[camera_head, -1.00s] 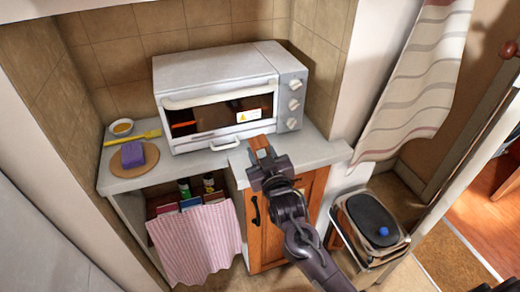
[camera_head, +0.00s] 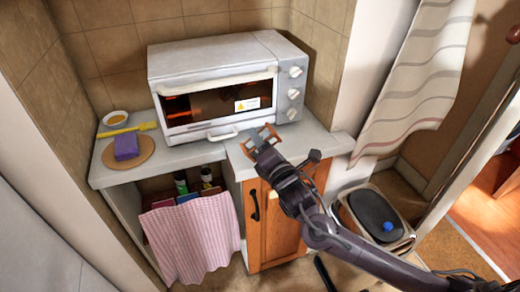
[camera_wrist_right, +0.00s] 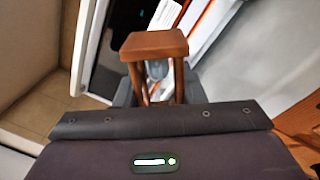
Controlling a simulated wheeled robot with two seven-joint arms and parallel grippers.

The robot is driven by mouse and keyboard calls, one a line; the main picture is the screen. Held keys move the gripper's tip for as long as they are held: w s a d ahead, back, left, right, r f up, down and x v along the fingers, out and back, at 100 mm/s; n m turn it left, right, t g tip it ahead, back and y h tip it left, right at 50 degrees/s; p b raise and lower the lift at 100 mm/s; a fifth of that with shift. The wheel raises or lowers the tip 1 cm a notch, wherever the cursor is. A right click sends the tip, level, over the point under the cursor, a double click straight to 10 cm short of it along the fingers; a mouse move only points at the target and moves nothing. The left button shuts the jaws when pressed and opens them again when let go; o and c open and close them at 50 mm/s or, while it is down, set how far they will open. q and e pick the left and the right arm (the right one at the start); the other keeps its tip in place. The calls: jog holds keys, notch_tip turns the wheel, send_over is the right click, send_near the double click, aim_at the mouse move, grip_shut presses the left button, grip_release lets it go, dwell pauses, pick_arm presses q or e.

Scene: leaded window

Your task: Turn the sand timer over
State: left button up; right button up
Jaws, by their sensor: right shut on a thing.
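The sand timer (camera_head: 271,131) has a brown wooden frame and shows small in the head view, in front of the oven and over the worktop's front right part. My right gripper (camera_head: 262,144) is shut on it. The timer looks tipped on its side, though its exact tilt is hard to read. In the right wrist view, one wooden end plate of the timer (camera_wrist_right: 154,44) faces me, with posts and clear glass below it. The fingers are mostly hidden there, and I cannot see the sand level. My left gripper is not in view.
A white toaster oven (camera_head: 215,70) stands close behind the timer. The worktop (camera_head: 190,153) has a clear strip in front. A purple sponge (camera_head: 126,146) on a round board and a small bowl (camera_head: 115,118) are at left. A bin (camera_head: 375,215) stands at right.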

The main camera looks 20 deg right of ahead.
jog(key=n+y, duration=0.1)
jog(key=n, duration=0.2)
jog(key=n+y, duration=0.1)
jog(key=n, duration=0.2)
jog(key=shift+d, duration=0.15)
jog(key=n+y, duration=0.1)
jog(key=n, duration=0.2)
jog(key=shift+r+g, duration=0.15)
jog(key=shift+g, duration=0.25)
jog(key=n+y, duration=0.1)
jog(key=n, duration=0.3)
jog(key=shift+r+g, duration=0.1)
jog(key=shift+g, duration=0.3)
jog(key=shift+n+y, duration=0.3)
jog(key=shift+n, duration=0.4)
jog(key=w+f+b, duration=0.4)
jog(key=w+b, duration=0.1)
jog(key=shift+a+f, duration=0.3)
jog(key=shift+f, duration=0.05)
jog(key=shift+f+b, duration=0.2)
jog(key=shift+b, duration=0.25)
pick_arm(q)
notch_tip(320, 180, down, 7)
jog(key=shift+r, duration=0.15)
pick_arm(e)
jog(key=o, duration=1.1)
jog(key=shift+c, duration=0.2)
